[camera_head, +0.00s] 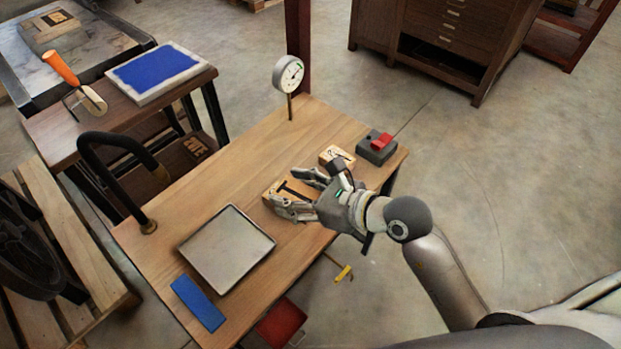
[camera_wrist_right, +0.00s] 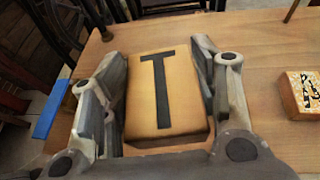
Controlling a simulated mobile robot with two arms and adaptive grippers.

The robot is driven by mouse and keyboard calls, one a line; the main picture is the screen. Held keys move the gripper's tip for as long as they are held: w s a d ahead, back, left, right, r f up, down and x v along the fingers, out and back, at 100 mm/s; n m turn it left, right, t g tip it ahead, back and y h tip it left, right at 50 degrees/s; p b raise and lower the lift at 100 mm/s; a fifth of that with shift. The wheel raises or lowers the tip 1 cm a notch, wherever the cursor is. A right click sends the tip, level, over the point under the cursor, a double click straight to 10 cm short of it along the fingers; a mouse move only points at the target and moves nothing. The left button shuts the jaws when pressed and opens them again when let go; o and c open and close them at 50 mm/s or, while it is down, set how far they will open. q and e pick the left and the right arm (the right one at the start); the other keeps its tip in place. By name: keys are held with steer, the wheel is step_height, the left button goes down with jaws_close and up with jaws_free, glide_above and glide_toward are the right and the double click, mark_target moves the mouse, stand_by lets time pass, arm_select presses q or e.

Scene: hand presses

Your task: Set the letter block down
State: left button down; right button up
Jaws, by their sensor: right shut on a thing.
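The letter block (camera_wrist_right: 166,95) is a tan wooden block with a dark T on its face. In the right wrist view it sits between the fingers of my right gripper (camera_wrist_right: 165,105), which is shut on it. In the head view the block (camera_head: 285,190) shows over the wooden table, partly hidden by my right gripper (camera_head: 305,193). I cannot tell whether the block touches the tabletop (camera_head: 190,202). My left gripper is not in view.
A second letter block (camera_head: 337,156) and a grey box with a red top (camera_head: 377,147) stand at the table's right. A metal tray (camera_head: 227,247) and blue strip (camera_head: 198,303) lie to the left. A dial gauge (camera_head: 288,75) stands at the back.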

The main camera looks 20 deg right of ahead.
steer(key=shift+m+t+h, duration=0.7)
steer(key=shift+m+h, duration=0.2)
steer(key=w+d+f, duration=0.2)
steer(key=w+f, duration=0.1)
steer(key=w, duration=0.1)
steer(key=w+d+f, duration=0.2)
steer(key=w+f, duration=0.1)
steer(key=w, duration=0.2)
steer(key=w+d+f, duration=0.2)
steer(key=w+f, duration=0.2)
steer(key=shift+w+d, duration=0.35)
steer(key=shift+d, duration=0.05)
steer(key=shift+w+f+b, duration=0.3)
steer(key=shift+f+b, duration=0.05)
steer(key=shift+f, duration=0.15)
steer(key=shift+w+f, duration=0.1)
steer(key=shift+f, duration=1.45)
steer(key=shift+d+f, duration=0.1)
steer(key=shift+f+b, duration=0.15)
steer(key=shift+b, duration=0.2)
steer(key=o, duration=0.8)
